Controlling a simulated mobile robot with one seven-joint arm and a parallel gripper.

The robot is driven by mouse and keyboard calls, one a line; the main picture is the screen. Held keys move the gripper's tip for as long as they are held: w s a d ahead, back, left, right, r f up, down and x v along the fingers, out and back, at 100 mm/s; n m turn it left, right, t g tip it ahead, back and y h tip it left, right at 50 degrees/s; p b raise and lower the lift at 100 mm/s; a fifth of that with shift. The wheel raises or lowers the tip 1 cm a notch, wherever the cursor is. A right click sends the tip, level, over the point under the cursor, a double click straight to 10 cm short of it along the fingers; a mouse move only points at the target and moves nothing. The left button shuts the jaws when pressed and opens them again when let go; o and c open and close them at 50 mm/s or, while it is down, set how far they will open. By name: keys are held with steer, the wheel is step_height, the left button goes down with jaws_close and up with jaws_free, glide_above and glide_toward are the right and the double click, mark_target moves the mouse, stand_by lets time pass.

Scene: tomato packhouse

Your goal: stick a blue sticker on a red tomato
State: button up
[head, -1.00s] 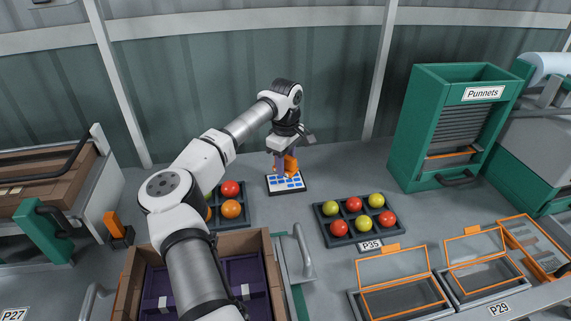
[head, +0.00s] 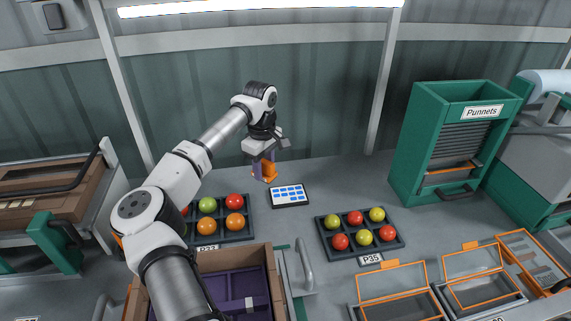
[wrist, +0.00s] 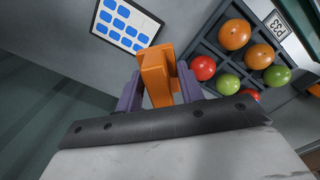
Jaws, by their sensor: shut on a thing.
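My gripper (head: 263,164) is shut on an orange tool (head: 269,173), held in the air left of the sticker sheet. In the wrist view the orange tool (wrist: 155,75) sits between the purple fingers. Its tip is too small to tell whether a sticker is on it. The sticker sheet (head: 288,206) lies on the counter with several blue stickers. A red tomato (head: 234,201) sits in the P33 tray (head: 250,231) at left; it also shows in the wrist view (wrist: 203,67). More red tomatoes (head: 355,217) sit in the P35 tray (head: 322,240) at right.
Green and orange tomatoes (head: 235,222) share the P33 tray. A wooden crate with purple lining (head: 230,290) stands in front. A green punnet dispenser (head: 410,150) is at right, orange-framed bins (head: 395,290) at front right. The counter between the trays is mostly clear.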

step_height(320, 180, up, 2)
steer(key=p, duration=0.1)
glide_above(234, 197)
steer(key=shift+w+f+b, duration=0.15)
steer(key=shift+f+b, duration=1.35)
steer(key=shift+f, duration=1.35)
steer(key=shift+f+b, duration=0.45)
steer(key=shift+f, duration=0.1)
step_height(234, 197, up, 7)
steer(key=p, duration=0.3)
steer(key=shift+p, duration=0.3)
stand_by(0.5)
